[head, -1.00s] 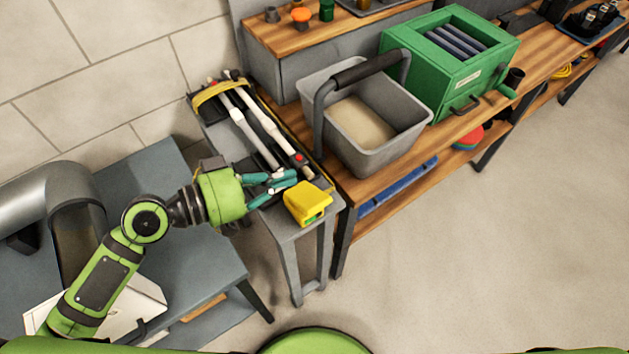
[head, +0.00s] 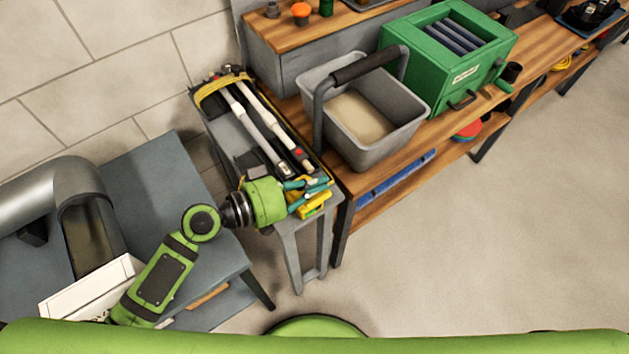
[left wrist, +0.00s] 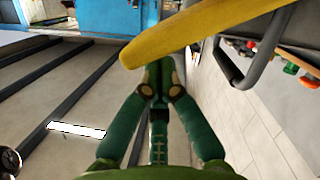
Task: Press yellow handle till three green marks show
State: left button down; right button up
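The yellow handle (head: 314,208) is at the near end of the narrow grey stand, mostly hidden behind my left gripper (head: 318,187). Some green shows on its near face, but I cannot count separate marks. In the left wrist view the yellow handle (left wrist: 215,38) crosses just beyond the teal fingertips (left wrist: 162,82). The fingers are drawn together with no object seen between them. In the head view the fingers lie over the handle; I cannot tell whether they touch it. My right gripper is not in view.
Two white-and-grey rods (head: 262,122) lie along the stand under a yellow strap. A grey bucket (head: 400,140) and a green box (head: 465,95) stand on the wooden bench to the right. A blue-grey table (head: 165,190) with a metal duct is at left. Floor at right is clear.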

pick_arm(q)
jog(key=shift+s, duration=0.1)
jog(key=shift+s+d+f+m+b, duration=0.15)
jog(key=shift+f+m+b, duration=0.1)
jog(key=shift+m+b, duration=0.05)
jog(key=shift+s+d+f+b, duration=0.1)
jog(key=shift+s+f+b, duration=0.1)
jog(key=shift+f+b, duration=0.1)
jog(key=shift+s+d+f+m+b, duration=0.2)
jog(key=shift+f+m+b, duration=0.1)
jog(key=shift+m, duration=0.2)
jog(key=shift+s+d+f+m+t+y+b, duration=0.2)
jog(key=shift+s+f+m+b, duration=0.1)
jog(key=shift+f+m, duration=0.25)
jog(key=shift+s+d+f+m+t+y+b, duration=0.15)
jog(key=shift+s+f+m+t+y+b, duration=0.2)
jog(key=shift+f, duration=0.35)
jog(key=shift+s+d+f+m+t+y+b, duration=0.15)
jog(key=shift+f+m+b, duration=0.15)
jog(key=shift+f+m, duration=0.25)
jog(key=shift+f, duration=0.1)
